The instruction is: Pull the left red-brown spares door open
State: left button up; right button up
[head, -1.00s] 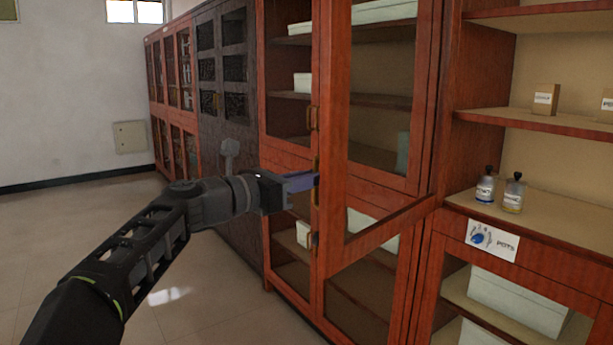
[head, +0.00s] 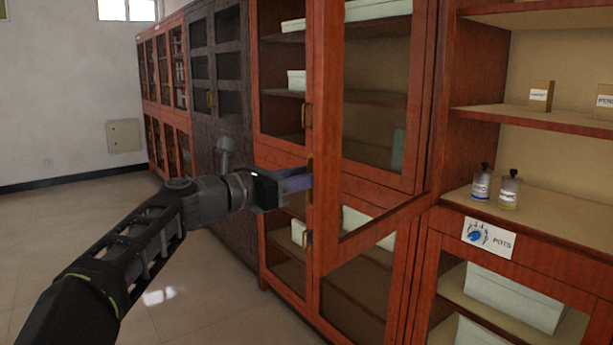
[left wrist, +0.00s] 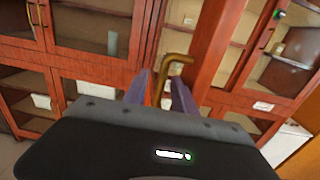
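The red-brown glass-paned door (head: 328,130) stands ajar, swung out from the cabinet on its right-hand side. Its brass handle (left wrist: 178,60) is on the free edge and lies between the fingers of my left gripper (left wrist: 160,85) in the left wrist view. The bar fills the narrow gap, so the gripper looks shut on it, though the contact is partly hidden. In the head view my left gripper (head: 303,181) reaches the door's free edge from the left. My right gripper is out of view.
A closed red-brown door (head: 283,75) is to the left, then a dark cabinet (head: 217,90). The floor (head: 80,215) at left is clear.

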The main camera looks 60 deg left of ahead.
pick_arm(q)
jog(key=shift+s, duration=0.15)
jog(key=s, duration=0.7)
jog(key=shift+s+d, duration=0.2)
jog(key=shift+s, duration=0.05)
dwell(0.3)
